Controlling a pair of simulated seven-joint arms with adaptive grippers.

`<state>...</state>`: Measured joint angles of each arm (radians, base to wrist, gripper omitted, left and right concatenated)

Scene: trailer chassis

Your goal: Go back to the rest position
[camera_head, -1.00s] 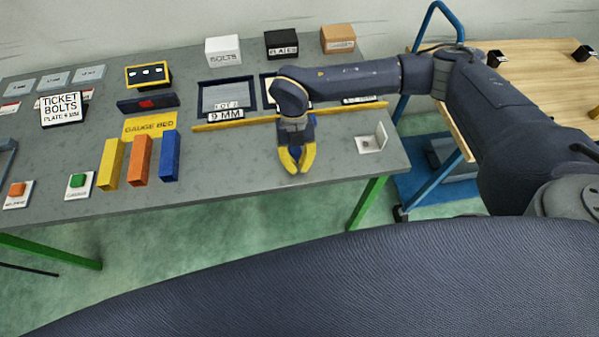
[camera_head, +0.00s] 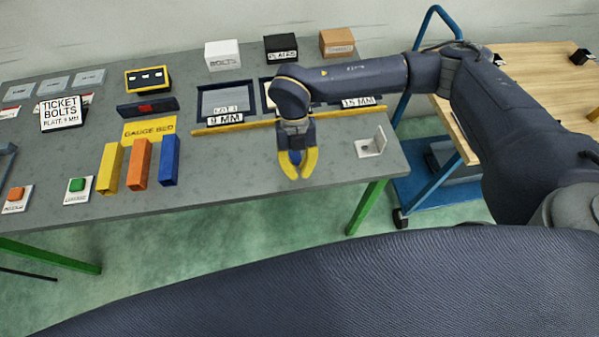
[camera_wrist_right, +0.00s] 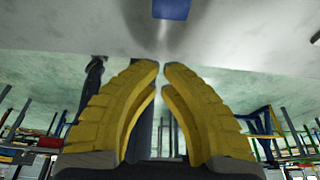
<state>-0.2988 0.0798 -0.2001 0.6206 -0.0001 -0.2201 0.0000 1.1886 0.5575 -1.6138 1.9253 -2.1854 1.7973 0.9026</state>
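My right gripper (camera_head: 297,165) hangs above the front edge of the grey table (camera_head: 235,180), fingers pointing down toward the front. Its two yellow fingers curve inward and their tips nearly meet, with only a thin gap and nothing between them. The right wrist view also shows the gripper (camera_wrist_right: 161,68) empty. My right arm reaches in from the right across the table's right part. My left gripper is not in view.
A yellow bar (camera_head: 233,127) lies behind the gripper, near the 9 MM tray (camera_head: 202,107). A white angle bracket (camera_head: 371,147) stands to its right. Yellow, orange and blue blocks (camera_head: 140,163) stand to the left. A blue cart (camera_head: 422,185) is beyond the table's right edge.

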